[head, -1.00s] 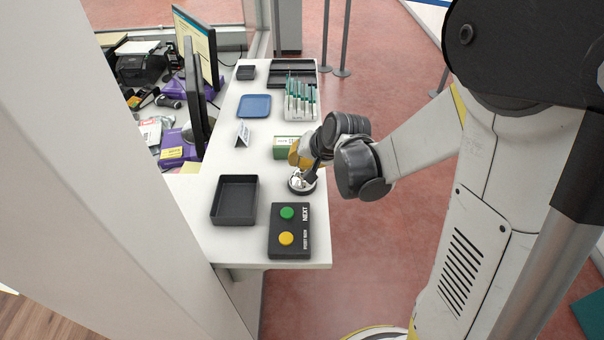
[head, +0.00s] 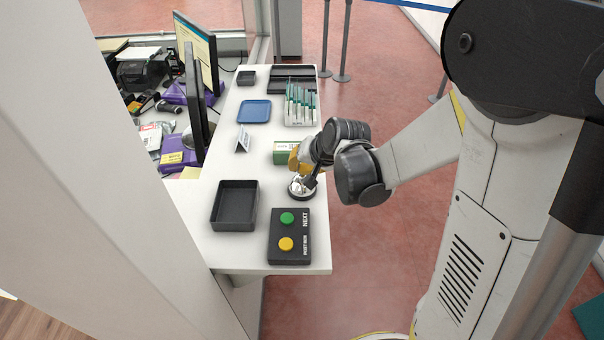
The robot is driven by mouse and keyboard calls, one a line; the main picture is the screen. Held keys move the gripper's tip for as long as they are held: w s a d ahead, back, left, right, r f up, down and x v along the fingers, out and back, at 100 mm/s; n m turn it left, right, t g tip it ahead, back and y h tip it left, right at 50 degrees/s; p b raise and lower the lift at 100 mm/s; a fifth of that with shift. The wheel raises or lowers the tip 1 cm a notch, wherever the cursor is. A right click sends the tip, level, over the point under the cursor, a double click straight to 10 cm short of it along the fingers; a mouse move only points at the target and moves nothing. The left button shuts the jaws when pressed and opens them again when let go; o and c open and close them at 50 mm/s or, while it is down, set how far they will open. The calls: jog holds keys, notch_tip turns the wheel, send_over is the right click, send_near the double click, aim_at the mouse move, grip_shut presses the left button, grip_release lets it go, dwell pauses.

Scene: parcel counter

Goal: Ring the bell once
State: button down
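The bell (head: 298,191) is a small silvery dome on a dark round base, on the white counter (head: 190,202) between the black tray and the green box. My gripper (head: 307,183) is right at the bell, with a dark finger reaching down over its right side. The gripper partly hides the bell. I cannot tell whether the finger touches the dome or is just above it. I also cannot tell whether the fingers are open or shut.
A black button box (head: 289,236) with green and yellow buttons lies near the front edge. An empty black tray (head: 235,206) is left of it. Behind the bell are a green box (head: 285,153), a small sign (head: 242,140), a blue tray (head: 254,111) and a pen holder (head: 300,105).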

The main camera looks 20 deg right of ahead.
jog(key=shift+f, duration=0.1)
jog(key=shift+f+b, duration=0.4)
jog(key=shift+b, duration=0.15)
jog(key=shift+r+p, duration=0.3)
jog(key=shift+r, duration=0.2)
notch_tip(320, 180, up, 6)
jog(key=p, duration=0.4)
jog(key=shift+p, duration=0.3)
jog(key=shift+s, duration=0.1)
dwell(0.7)
